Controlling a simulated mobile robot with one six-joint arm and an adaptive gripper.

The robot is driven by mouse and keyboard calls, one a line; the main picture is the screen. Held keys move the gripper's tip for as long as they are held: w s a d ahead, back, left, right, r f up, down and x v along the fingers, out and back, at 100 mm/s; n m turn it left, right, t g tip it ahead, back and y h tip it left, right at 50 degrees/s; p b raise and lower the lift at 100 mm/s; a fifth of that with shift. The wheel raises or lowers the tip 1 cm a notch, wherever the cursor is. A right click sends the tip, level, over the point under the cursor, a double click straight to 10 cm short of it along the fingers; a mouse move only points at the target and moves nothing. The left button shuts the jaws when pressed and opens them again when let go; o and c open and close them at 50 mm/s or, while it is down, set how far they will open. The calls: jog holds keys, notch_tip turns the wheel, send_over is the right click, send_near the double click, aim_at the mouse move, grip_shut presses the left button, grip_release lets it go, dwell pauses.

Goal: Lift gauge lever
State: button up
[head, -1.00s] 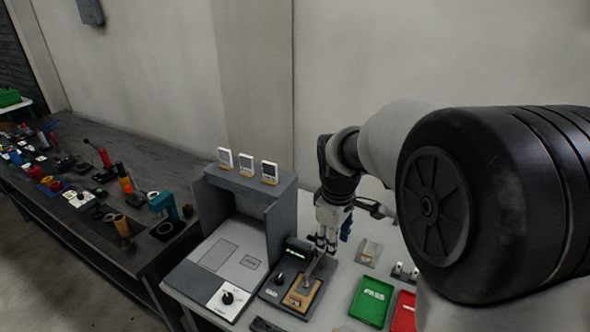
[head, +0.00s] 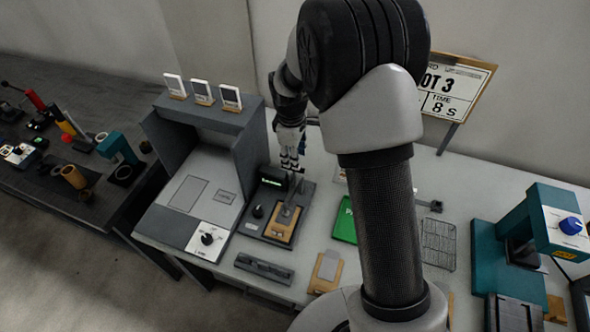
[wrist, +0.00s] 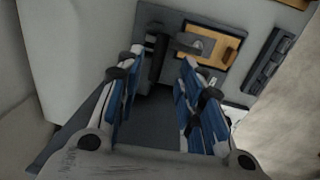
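The gauge is a dark plate (head: 258,226) with a small green-lit display, a black knob (head: 258,211) and a wooden block (head: 281,232) on its right side. Its grey lever (head: 287,213) stands above the block in the head view. My gripper (head: 289,166) is behind and above the gauge, pointing down. In the wrist view my gripper (wrist: 162,60) has its two blue-padded fingers spread apart. A dark upright part of the gauge (wrist: 158,58) and the grey lever's arm (wrist: 188,45) show between and beyond the fingertips. I cannot tell whether they touch.
A grey booth (head: 237,160) stands close left of the gauge. A dark slotted holder (head: 264,268) and a wooden-backed plate (head: 327,270) lie in front. A teal press (head: 490,250) stands farther right.

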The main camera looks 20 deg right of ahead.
jog(key=f, duration=0.5)
jog(key=f+b, duration=0.1)
jog(key=f, duration=0.1)
jog(key=shift+w+d+f, duration=0.25)
jog(key=shift+w+f, duration=0.15)
jog(key=shift+c, duration=0.2)
grip_shut()
